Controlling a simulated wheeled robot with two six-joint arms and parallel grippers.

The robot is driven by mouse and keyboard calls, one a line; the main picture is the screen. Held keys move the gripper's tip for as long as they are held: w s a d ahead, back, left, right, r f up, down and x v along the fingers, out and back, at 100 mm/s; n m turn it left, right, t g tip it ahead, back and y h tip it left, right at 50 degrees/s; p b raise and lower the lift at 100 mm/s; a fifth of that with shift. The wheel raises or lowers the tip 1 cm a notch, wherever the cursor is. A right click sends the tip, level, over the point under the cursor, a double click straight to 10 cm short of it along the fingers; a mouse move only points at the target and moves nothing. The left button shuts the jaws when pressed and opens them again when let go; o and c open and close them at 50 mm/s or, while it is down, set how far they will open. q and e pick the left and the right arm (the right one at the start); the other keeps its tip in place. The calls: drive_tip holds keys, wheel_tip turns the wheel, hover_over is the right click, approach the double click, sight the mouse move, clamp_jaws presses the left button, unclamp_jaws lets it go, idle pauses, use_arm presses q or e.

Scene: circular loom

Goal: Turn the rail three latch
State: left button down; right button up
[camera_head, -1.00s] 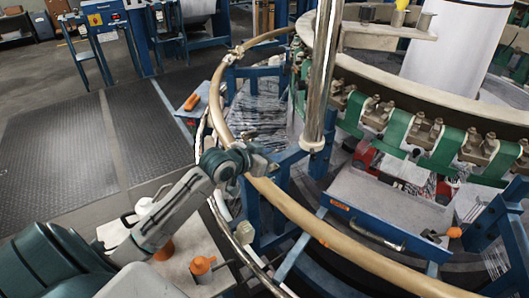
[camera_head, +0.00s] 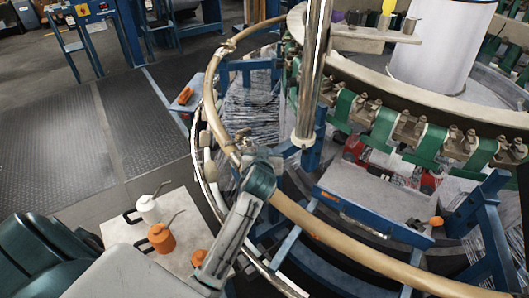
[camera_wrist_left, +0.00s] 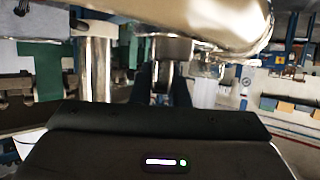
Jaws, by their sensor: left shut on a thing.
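The pale curved rail (camera_head: 335,238) runs around the loom in the head view, and it spans the top of the left wrist view as a shiny, blurred band (camera_wrist_left: 190,20). My left gripper (camera_head: 264,160) is at the rail's inner side, next to a joint in the rail. In the left wrist view its dark fingers (camera_wrist_left: 165,92) are shut around a short metal piece (camera_wrist_left: 168,70) under the rail, which looks like the latch. In the head view my gripper hides the latch, so its angle cannot be told. My right gripper is not in view.
A shiny upright post (camera_head: 314,80) stands just right of my left gripper. A small table (camera_head: 118,232) at lower left carries a white oil can (camera_head: 148,209) and orange cans (camera_head: 161,238). A blue drawer box (camera_head: 372,205) sits inside the rail. The dark floor mats (camera_head: 60,150) are clear.

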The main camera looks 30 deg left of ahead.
use_arm(q)
drive_tip(key=shift+n+y, duration=0.5)
drive_tip(key=shift+y, duration=0.1)
drive_tip(key=shift+g, duration=0.3)
drive_tip(key=c, duration=1.4)
unclamp_jaws()
